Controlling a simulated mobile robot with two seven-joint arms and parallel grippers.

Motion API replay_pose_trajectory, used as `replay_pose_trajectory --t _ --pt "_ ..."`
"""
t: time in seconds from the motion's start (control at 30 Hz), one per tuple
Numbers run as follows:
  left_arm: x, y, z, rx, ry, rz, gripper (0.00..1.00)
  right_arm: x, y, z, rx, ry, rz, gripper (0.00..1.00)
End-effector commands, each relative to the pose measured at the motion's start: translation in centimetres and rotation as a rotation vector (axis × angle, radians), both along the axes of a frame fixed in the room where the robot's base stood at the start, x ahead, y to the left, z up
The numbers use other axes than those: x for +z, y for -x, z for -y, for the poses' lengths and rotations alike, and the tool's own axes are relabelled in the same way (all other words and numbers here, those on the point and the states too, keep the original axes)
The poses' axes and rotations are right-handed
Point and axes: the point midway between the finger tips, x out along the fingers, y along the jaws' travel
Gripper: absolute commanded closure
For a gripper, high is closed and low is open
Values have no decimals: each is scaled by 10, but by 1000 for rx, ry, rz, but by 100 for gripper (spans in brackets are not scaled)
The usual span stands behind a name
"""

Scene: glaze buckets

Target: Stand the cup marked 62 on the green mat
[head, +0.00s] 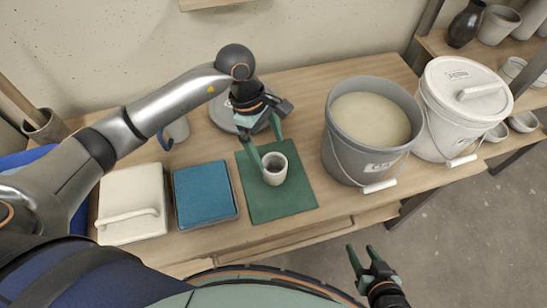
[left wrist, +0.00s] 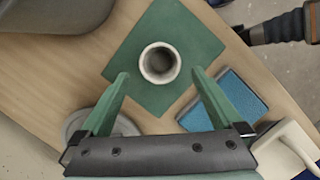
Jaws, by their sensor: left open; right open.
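A small pale grey cup (head: 275,168) stands upright on the green mat (head: 290,205) on the wooden table; no number is readable on it. It also shows in the left wrist view (left wrist: 160,64), seen from above with its round mouth open, near the middle of the mat (left wrist: 203,42). My left gripper (head: 267,140) is open above the mat, its fingers at the cup's back and left side. In the left wrist view its fingertips (left wrist: 159,74) are spread wide, with gaps to the cup. My right gripper (head: 360,250) is open and empty, off the table's front edge.
A blue pad (head: 206,194) and a white lidded box (head: 132,203) lie left of the mat. A grey bucket of glaze (head: 370,125) and a white lidded bucket (head: 462,105) stand to the right.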

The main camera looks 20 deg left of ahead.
Motion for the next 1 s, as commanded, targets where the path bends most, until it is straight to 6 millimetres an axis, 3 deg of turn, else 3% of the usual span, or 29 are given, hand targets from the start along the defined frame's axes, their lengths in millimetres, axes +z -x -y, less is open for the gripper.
replay_pose_trajectory --t 0.1,0.23,1.0 --pt "16 -2 -5 2 -1 2 0 -2 2 1 -2 2 -6 50" --pt "24 -1 -7 1 -1 -1 0 -3 2 2 -2 3 -7 50" --pt "25 -1 -7 1 0 -1 0 4 -5 2 -5 0 13 50"
